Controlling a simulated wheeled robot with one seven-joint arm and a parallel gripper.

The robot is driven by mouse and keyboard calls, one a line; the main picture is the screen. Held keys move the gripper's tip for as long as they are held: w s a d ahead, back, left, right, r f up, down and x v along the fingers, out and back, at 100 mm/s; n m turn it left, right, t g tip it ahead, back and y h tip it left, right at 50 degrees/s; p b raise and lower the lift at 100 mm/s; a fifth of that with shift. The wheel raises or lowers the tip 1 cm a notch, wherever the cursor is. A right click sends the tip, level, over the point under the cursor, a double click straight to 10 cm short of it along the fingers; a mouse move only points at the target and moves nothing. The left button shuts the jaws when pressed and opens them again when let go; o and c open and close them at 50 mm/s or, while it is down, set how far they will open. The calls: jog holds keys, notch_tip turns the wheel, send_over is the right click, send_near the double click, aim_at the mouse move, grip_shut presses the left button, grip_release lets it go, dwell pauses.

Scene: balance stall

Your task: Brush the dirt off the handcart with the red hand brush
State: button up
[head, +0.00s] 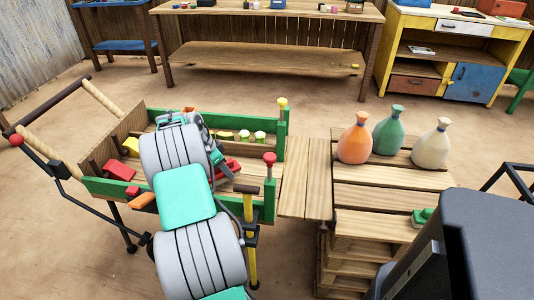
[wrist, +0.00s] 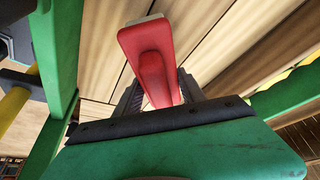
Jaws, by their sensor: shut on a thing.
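The handcart (head: 98,188) has green rails and a wooden bed, and stands at the left in the head view. My arm reaches over it and hides part of the bed. The red hand brush (wrist: 145,45) sits between the fingers of my gripper (wrist: 160,88) in the wrist view, and the gripper is shut on it. Pale wooden boards lie behind the brush there. In the head view a red piece that looks like the brush (head: 229,168) shows just right of my arm, low over the bed. My fingers are hidden there. I cannot make out dirt on the boards.
Several yellow-green pieces (head: 243,135) and red blocks (head: 117,170) lie in the cart. Three sacks, one orange (head: 355,140), stand on a wooden platform to the right. A workbench (head: 270,32) stands behind.

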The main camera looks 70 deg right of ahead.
jog(key=shift+r+p, duration=1.15)
jog(key=shift+r, duration=1.15)
